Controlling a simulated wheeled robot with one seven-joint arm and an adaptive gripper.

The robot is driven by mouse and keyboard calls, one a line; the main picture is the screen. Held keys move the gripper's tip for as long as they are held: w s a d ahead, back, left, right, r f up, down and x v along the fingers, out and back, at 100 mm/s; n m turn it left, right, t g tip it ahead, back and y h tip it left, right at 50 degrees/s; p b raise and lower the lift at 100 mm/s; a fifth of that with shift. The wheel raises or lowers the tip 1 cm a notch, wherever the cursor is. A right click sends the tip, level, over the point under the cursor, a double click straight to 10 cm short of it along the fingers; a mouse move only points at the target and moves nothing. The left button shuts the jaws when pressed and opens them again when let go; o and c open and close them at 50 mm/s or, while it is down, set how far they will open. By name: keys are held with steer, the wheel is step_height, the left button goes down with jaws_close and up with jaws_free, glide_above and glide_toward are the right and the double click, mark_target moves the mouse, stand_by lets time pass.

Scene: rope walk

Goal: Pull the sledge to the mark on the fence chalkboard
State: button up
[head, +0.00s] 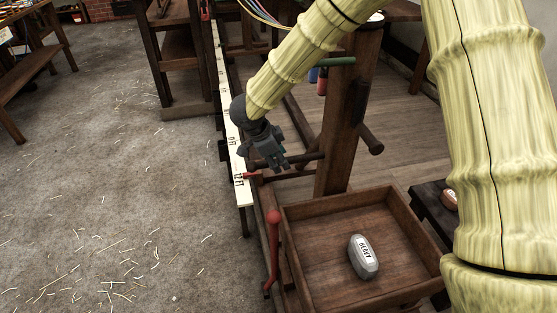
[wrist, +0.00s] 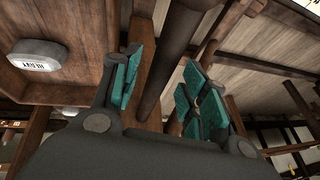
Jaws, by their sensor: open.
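The sledge is a dark wooden frame with a post (head: 345,130) and a shallow tray (head: 290,225). A grey weight (head: 363,257) lies in the tray, its label seeming to read "HEAVY"; it also shows in the wrist view (wrist: 38,55). A dark round bar (head: 305,162) sticks out of the post to the left. My gripper (head: 276,160) is open at the bar's left end. In the wrist view the bar (wrist: 172,50) runs between the teal-padded fingers, with gaps on both sides. I cannot make out a chalkboard.
A pale marked strip (head: 222,90) runs away along the sledge's left side, with a red pointer (head: 252,176) near its front end. A red-knobbed lever (head: 273,240) stands left of the tray. The floor (head: 110,180) at left is open, with scattered straw. A wooden stand (head: 180,60) stands further back.

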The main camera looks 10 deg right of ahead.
steer(key=shift+d+f, duration=0.1)
steer(key=shift+f, duration=0.15)
jaws_close()
steer(key=shift+w+r, duration=0.1)
steer(key=shift+w, duration=0.05)
